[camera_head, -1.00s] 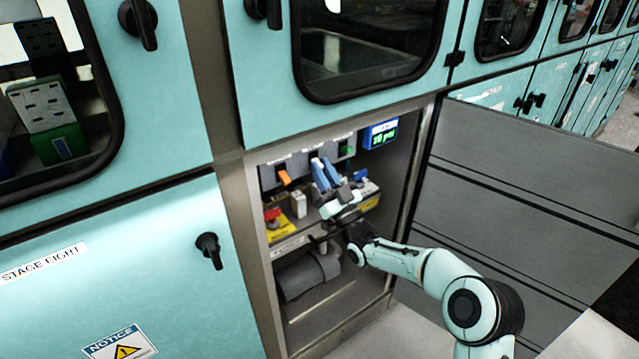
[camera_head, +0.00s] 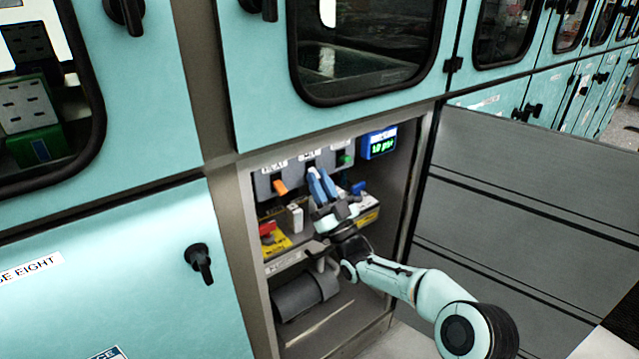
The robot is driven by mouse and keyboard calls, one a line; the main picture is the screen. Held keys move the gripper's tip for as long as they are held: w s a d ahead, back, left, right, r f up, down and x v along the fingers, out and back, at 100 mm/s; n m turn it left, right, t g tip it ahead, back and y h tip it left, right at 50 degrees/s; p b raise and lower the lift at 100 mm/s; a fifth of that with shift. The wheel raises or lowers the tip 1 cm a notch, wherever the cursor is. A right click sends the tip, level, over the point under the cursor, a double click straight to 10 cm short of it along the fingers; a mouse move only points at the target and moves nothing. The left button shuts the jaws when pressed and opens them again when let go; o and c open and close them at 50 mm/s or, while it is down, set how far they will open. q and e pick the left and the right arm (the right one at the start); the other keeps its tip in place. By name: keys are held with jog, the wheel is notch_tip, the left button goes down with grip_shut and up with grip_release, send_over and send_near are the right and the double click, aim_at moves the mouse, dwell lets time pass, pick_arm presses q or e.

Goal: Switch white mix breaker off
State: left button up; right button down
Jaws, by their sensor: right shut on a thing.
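Inside the open cabinet, a grey breaker panel (camera_head: 263,188) carries an orange lever (camera_head: 280,187) on the left and a green one (camera_head: 345,159) on the right. Between them is the middle breaker position, where the white mix breaker's lever is mostly hidden behind my fingers. My right gripper (camera_head: 315,174) reaches up from below with its two blue fingers together at that position, shut on the white lever. The lever's exact angle cannot be told. My left gripper is not in view.
A blue display (camera_head: 380,143) with green digits sits right of the breakers. Below are a red handle on a yellow plate (camera_head: 277,243), a white block (camera_head: 294,217) and a grey cylinder (camera_head: 305,294). The grey open door (camera_head: 520,220) stands to the right of my arm.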

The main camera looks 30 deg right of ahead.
jog(key=c, duration=1)
grip_release()
jog(key=shift+c, duration=0.2)
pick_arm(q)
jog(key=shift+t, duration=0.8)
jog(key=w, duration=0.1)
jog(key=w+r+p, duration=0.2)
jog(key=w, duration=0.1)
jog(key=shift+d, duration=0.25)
pick_arm(e)
jog(key=v, duration=1.3)
jog(key=shift+s, duration=0.2)
